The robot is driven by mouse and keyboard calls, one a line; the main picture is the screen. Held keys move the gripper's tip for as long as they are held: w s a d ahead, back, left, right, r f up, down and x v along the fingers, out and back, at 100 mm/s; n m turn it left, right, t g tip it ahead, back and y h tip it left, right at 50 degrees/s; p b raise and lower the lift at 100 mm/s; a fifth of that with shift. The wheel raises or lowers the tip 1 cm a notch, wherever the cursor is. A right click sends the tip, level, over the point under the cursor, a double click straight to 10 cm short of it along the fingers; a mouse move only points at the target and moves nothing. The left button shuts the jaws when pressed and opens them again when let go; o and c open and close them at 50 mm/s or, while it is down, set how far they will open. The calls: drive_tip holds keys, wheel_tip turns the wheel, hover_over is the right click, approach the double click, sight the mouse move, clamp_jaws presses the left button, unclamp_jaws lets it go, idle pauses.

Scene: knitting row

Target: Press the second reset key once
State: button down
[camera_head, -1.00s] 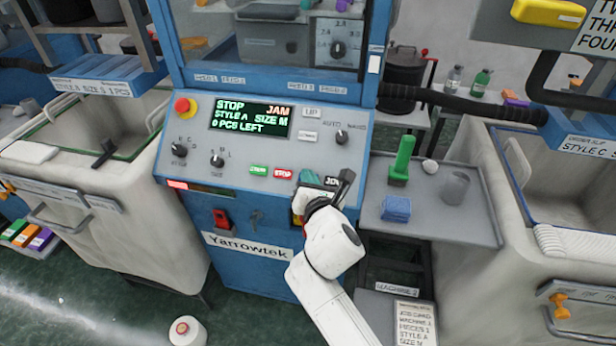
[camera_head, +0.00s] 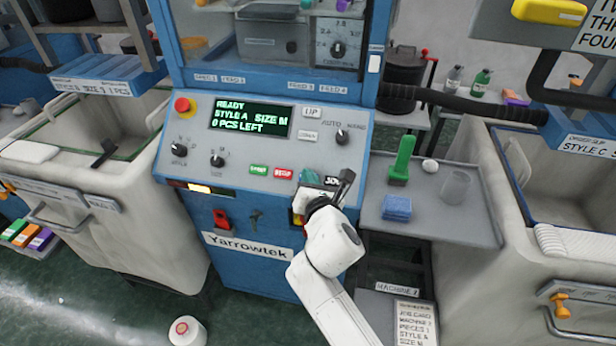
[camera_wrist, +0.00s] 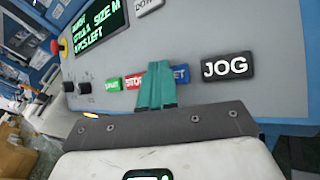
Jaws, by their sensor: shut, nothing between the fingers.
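The machine's console (camera_head: 250,150) has a screen (camera_head: 246,118) reading READY, STYLE A, SIZE M, 0 PCS LEFT. Along its lower edge are a green key (camera_head: 258,170), a red STOP key (camera_head: 283,174) and a black JOG key (camera_head: 332,181). A blue key (camera_wrist: 181,74), its label ending in ET, is partly hidden behind my gripper in the wrist view. My gripper (camera_head: 308,177) is shut and empty, its teal fingertips (camera_wrist: 157,72) in front of the blue key. I cannot tell whether they touch it.
A red emergency knob (camera_head: 182,106) sits at the console's upper left. A side tray (camera_head: 460,225) right of the console holds a green brush (camera_head: 402,160), a blue block (camera_head: 397,208), a cup (camera_head: 455,187) and a white round piece (camera_head: 430,165). Bins flank the machine.

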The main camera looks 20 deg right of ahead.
idle(0.4)
drive_tip(key=shift+s+a+r+p, duration=0.35)
drive_tip(key=shift+r+p, duration=0.25)
drive_tip(key=shift+p, duration=0.2)
drive_tip(key=s+r+p, duration=0.1)
drive_tip(key=a+r+p, duration=0.1)
drive_tip(key=s+r+p, duration=0.1)
drive_tip(key=r+p, duration=0.1)
drive_tip(key=shift+s+a, duration=0.3)
drive_tip(key=shift+a, duration=0.05)
drive_tip(key=shift+f, duration=0.1)
idle(0.5)
